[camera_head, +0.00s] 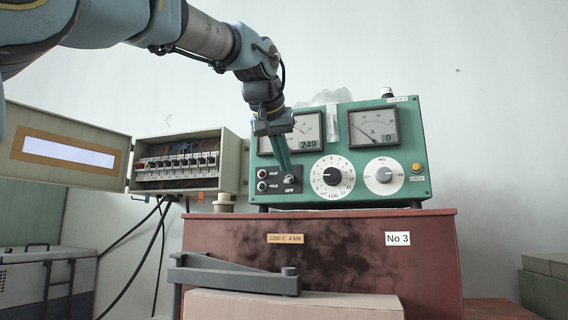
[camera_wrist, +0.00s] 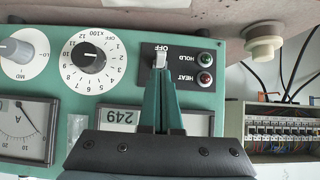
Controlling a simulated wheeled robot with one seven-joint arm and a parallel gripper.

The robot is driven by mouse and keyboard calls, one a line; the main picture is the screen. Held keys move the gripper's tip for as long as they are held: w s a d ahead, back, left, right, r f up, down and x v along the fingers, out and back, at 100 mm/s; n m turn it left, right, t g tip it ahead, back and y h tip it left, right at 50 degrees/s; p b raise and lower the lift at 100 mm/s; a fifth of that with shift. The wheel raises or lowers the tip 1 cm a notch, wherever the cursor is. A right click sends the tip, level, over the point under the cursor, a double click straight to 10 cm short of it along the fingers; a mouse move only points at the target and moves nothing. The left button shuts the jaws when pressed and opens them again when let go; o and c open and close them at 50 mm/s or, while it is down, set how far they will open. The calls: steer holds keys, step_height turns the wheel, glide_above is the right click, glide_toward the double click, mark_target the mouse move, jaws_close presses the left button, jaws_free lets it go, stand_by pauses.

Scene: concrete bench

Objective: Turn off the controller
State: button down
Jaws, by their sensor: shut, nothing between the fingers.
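The controller (camera_head: 350,190) is a green box with two dial meters, on top of a dark red cabinet. Its digital readouts show 249 and 0. A black plate (camera_head: 268,181) at its lower left carries HEAT and HOLD lamps and a small switch marked OFF. The wrist view shows the panel upside down, with the silver switch lever (camera_wrist: 160,58) beside the OFF label. My gripper (camera_head: 288,176) is shut and empty, its green fingertips (camera_wrist: 160,75) right at the lever. Contact and the lever's exact position cannot be told, as the fingers partly cover the switch.
Right of the switch are a black knob (camera_head: 332,176) and a grey knob (camera_head: 384,176). An open fuse box (camera_head: 180,160) with hanging cables stands at the left.

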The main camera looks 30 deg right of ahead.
steer(key=shift+r+p, duration=0.35)
steer(key=shift+r, duration=0.2)
steer(key=v, duration=1)
steer(key=shift+s+a+r+b, duration=0.2)
steer(key=shift+a+b, duration=0.05)
steer(key=shift+b, duration=0.2)
